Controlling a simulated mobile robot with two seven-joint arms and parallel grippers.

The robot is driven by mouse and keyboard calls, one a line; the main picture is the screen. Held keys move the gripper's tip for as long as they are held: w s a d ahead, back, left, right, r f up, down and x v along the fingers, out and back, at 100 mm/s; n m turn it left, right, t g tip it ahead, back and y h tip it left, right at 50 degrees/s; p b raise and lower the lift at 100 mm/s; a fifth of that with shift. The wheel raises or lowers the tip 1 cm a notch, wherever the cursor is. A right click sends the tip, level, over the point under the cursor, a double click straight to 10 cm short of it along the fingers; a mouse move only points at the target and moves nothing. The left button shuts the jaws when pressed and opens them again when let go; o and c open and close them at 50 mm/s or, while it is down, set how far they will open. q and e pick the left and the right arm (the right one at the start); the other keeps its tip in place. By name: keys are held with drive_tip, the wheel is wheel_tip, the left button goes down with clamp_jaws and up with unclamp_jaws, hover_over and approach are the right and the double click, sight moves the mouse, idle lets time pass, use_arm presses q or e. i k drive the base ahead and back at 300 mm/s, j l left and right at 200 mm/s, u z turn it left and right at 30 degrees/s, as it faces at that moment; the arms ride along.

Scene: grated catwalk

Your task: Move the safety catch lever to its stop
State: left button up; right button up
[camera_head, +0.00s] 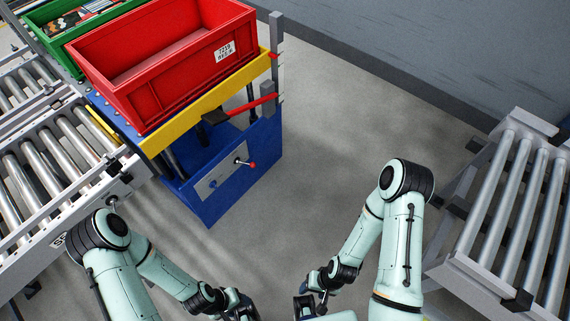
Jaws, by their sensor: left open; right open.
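A blue lift stand (225,185) with a yellow top frame (222,97) stands left of centre. A red bar lever (252,106) with a dark end sticks out along its right side, just below the yellow frame. A small lever with a red knob (251,164) sits on the grey panel on the blue front. I cannot tell which is the safety catch lever. My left gripper (240,307) and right gripper (306,306) are low at the bottom edge, open, partly cut off, and well apart from both levers. Nothing shows in them.
An empty red crate (160,75) rests on the yellow frame. A green crate (62,40) with items stands behind it. Roller conveyors lie at left (45,160) and right (515,205). Grey floor (335,130) between stand and right conveyor is clear.

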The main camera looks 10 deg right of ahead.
sight(252, 165)
drive_tip(key=i+z, duration=0.45)
drive_tip(key=i+j+z, duration=0.1)
drive_tip(key=z, duration=0.4)
drive_tip(key=i, duration=0.1)
